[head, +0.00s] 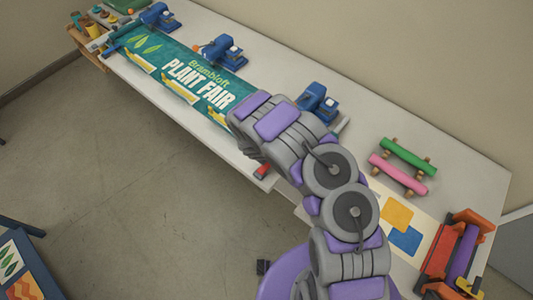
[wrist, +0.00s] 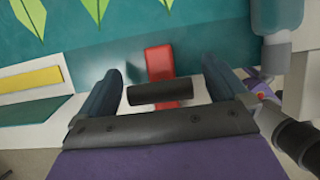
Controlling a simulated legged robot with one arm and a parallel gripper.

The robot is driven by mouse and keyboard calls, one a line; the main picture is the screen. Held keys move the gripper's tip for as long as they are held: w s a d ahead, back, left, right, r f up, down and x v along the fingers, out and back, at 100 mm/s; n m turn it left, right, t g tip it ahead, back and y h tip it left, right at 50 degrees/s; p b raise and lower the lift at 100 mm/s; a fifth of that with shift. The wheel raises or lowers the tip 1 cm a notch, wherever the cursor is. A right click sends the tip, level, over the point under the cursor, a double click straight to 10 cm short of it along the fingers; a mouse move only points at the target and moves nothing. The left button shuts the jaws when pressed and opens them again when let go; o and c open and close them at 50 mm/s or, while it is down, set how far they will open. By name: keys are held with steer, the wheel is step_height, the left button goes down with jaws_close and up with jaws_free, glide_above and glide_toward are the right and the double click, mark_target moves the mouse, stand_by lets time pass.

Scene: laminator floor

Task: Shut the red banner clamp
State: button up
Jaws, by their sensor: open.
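The red banner clamp (wrist: 159,62) shows in the wrist view as a red lever with a dark cylindrical grip (wrist: 160,93) across its near end. A bit of red (head: 263,171) shows in the head view at the table's front edge, below my arm. My gripper (wrist: 162,70) is open, with one blue-grey finger on each side of the grip and a gap at both ends. I cannot tell how far the lever is tilted. The teal plant fair banner (head: 195,80) lies under the clamp area; my arm hides its right end in the head view.
Blue clamp-like devices (head: 221,52) stand along the back of the white table (head: 350,125). Green (head: 408,156) and pink (head: 398,175) rollers and a red-and-purple device (head: 458,250) are at right. A dark blue board (head: 30,270) stands lower left. The grey floor (head: 130,190) in front is mostly clear.

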steer(key=p+v, duration=0.1)
steer(key=v, duration=1.6)
steer(key=shift+a, duration=0.2)
steer(key=shift+w, duration=0.1)
steer(key=s+d+r+m+g+h+b, duration=0.1)
steer(key=s+d+r+m+b, duration=0.3)
steer(key=d+r+m, duration=0.4)
steer(key=s+d+r+m+g+h+b, duration=0.1)
steer(key=s+d+r+m+g+b, duration=0.1)
steer(key=s+d+r+m+b, duration=0.65)
steer(key=s+d+f+m+g+y+b, duration=0.1)
steer(key=s+m+y, duration=0.1)
steer(key=s+m, duration=0.4)
steer(key=s+d+f+m+g+y+b, duration=0.1)
steer(key=s+m, duration=0.5)
steer(key=s, duration=0.9)
steer(key=shift+f+g+y+b, duration=0.3)
steer(key=shift+y+b, duration=0.35)
steer(key=shift+y, duration=0.35)
